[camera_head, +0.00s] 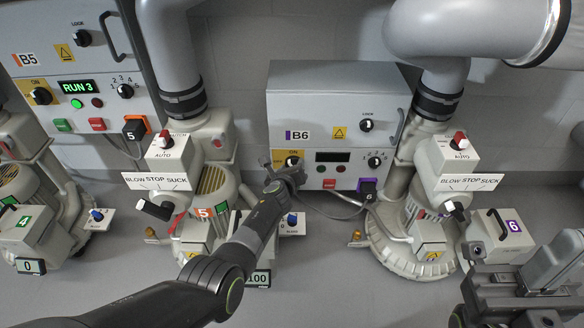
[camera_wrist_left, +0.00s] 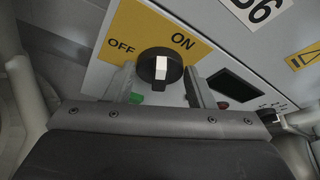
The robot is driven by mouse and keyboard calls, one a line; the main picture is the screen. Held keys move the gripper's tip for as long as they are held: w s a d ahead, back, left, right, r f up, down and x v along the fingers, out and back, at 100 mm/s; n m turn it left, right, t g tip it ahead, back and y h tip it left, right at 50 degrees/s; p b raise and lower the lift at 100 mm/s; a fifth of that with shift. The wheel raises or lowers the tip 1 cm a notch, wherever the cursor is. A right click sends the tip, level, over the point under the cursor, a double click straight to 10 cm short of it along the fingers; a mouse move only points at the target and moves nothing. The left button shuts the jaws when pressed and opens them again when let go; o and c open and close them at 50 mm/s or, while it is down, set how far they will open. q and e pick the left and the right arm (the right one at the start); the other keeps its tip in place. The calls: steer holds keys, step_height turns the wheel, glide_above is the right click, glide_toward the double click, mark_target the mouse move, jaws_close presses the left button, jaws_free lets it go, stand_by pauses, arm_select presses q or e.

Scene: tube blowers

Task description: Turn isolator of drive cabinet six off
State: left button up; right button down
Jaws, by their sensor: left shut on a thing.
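The drive cabinet B6 (camera_head: 336,108) is the grey box on the wall. Its isolator knob (camera_head: 291,161) is black with a white mark on a yellow ON/OFF plate. The wrist view shows the isolator knob (camera_wrist_left: 160,68) between OFF at left and ON at upper right; I cannot tell which word its handle points to. My left gripper (camera_head: 289,172) reaches up to it, and its fingers (camera_wrist_left: 165,88) are shut on the knob from both sides. My right gripper (camera_head: 525,298) is at the lower right, away from the cabinet; its fingertips are not clear.
The B6 display (camera_head: 332,156) is dark, with a selector (camera_head: 376,161) and a black plug marked 6 (camera_head: 367,188) nearby. Cabinet B5 (camera_head: 78,75) at left shows RUN 3. Blower machines (camera_head: 425,215) and large pipes (camera_head: 440,40) stand on both sides.

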arm_select(q)
steer(key=shift+a+n+h, duration=0.1)
steer(key=shift+n+h, duration=0.2)
steer(key=shift+n, duration=0.1)
stand_by(0.3)
steer(key=o, duration=0.9)
steer(key=shift+o, duration=0.2)
